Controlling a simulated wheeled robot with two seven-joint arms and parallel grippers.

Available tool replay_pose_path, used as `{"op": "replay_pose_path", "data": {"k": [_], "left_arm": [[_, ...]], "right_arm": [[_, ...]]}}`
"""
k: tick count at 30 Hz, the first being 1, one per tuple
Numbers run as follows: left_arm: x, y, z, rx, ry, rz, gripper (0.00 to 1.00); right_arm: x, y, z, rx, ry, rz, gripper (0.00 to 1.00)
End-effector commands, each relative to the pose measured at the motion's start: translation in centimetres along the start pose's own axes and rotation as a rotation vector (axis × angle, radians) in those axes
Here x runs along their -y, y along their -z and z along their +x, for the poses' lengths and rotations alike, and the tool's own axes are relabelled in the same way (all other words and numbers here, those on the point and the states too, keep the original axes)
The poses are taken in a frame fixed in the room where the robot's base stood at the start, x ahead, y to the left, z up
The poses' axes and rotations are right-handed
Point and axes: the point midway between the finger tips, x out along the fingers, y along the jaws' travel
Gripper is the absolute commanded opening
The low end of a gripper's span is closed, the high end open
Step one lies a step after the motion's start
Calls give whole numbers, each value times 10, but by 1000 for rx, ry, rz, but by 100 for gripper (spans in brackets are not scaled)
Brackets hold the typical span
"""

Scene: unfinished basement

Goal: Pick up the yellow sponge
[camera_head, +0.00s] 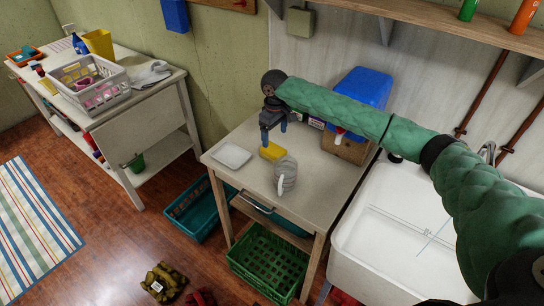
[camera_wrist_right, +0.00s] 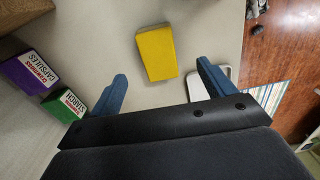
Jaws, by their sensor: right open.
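My left gripper does not show in either view.
Detergent boxes (camera_wrist_right: 30,74) and a blue-lidded container (camera_head: 365,87) stand at the back. A white sink (camera_head: 375,255) adjoins on the right. The table's front is mostly clear.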

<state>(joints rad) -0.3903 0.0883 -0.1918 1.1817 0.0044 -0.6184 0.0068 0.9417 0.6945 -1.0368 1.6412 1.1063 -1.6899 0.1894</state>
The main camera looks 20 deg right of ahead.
Motion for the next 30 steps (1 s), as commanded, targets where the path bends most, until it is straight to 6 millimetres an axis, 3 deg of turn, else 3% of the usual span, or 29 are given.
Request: {"op": "replay_pose_path", "data": {"k": [1,4,10,22,30], "left_arm": [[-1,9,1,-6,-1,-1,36],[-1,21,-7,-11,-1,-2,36],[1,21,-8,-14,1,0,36],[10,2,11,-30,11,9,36],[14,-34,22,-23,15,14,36]], "right_arm": [[0,0,10,0,0,0,82],[0,0,14,0,0,0,82],[0,0,22,2,0,0,82],[-1,0,48,1,0,0,82],[-1,-1,75,3,0,0,82]]}}
